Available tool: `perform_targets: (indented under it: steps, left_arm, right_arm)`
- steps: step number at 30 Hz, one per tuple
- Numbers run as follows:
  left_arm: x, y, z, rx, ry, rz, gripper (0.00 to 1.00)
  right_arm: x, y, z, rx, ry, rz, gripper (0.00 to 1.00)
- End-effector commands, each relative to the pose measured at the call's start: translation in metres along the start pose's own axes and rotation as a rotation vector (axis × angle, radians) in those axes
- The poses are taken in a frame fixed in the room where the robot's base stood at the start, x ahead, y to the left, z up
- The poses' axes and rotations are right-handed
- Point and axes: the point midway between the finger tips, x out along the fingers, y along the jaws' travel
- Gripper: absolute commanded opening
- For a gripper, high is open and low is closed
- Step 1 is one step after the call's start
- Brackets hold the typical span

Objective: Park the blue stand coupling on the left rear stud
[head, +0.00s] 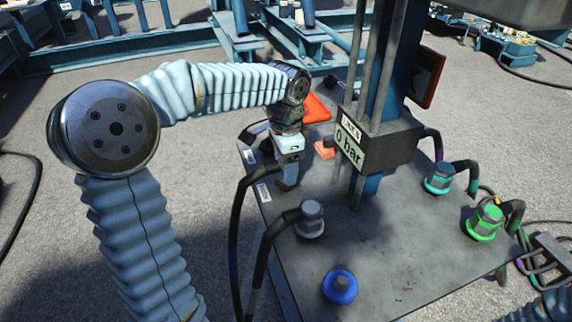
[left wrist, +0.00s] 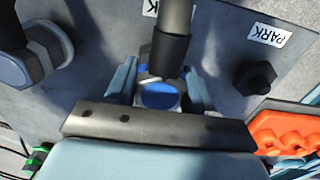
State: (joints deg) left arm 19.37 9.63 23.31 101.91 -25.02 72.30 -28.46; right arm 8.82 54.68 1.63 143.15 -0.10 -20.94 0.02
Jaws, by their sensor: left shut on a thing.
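My left gripper (head: 288,178) is low over the left rear part of the grey plate (head: 400,255), beside the PARK labels. In the left wrist view its two fingers (left wrist: 160,92) are shut on the blue stand coupling (left wrist: 160,97), which shows a blue face and a dark hose. The coupling is hidden by the gripper in the head view. Whether it touches or sits on a stud beneath cannot be seen. A dark stud (left wrist: 254,77) stands apart beside a PARK label (left wrist: 270,35). My right gripper is out of view.
A grey coupling (head: 310,218) with a hose and a blue cap (head: 340,287) stand toward the front. Teal (head: 440,178) and green (head: 484,222) couplings stand at right. A post with a 0 bar display (head: 350,148) rises close right of the gripper. Hoses loop off the left edge.

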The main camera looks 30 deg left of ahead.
Motion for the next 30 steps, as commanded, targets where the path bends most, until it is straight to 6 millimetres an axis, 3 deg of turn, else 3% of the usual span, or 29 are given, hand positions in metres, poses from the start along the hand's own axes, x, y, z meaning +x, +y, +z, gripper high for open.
perform_targets:
  steps: [5, 6, 11, 22, 26, 30]
  left_arm:
    - [0.004, 0.0, 0.0, 0.0, 0.001, -0.001, 0.17]
    - [0.004, 0.0, 0.0, 0.0, 0.001, -0.001, 0.57]
    - [0.003, 0.0, 0.0, 0.0, 0.0, -0.001, 0.81]
    - [-0.002, 0.0, 0.0, -0.001, 0.0, 0.0, 0.83]
    - [-0.022, -0.001, -0.001, -0.001, 0.002, -0.002, 0.83]
    - [-0.057, -0.001, -0.001, -0.001, 0.004, -0.003, 0.83]
  right_arm:
    - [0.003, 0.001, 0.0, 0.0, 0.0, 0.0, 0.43]
    - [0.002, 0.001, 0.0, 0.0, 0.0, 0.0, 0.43]
    - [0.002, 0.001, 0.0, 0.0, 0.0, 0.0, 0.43]
    - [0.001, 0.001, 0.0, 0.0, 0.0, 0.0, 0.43]
    - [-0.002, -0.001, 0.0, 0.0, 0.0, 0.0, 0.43]
    - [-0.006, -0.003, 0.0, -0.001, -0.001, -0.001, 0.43]
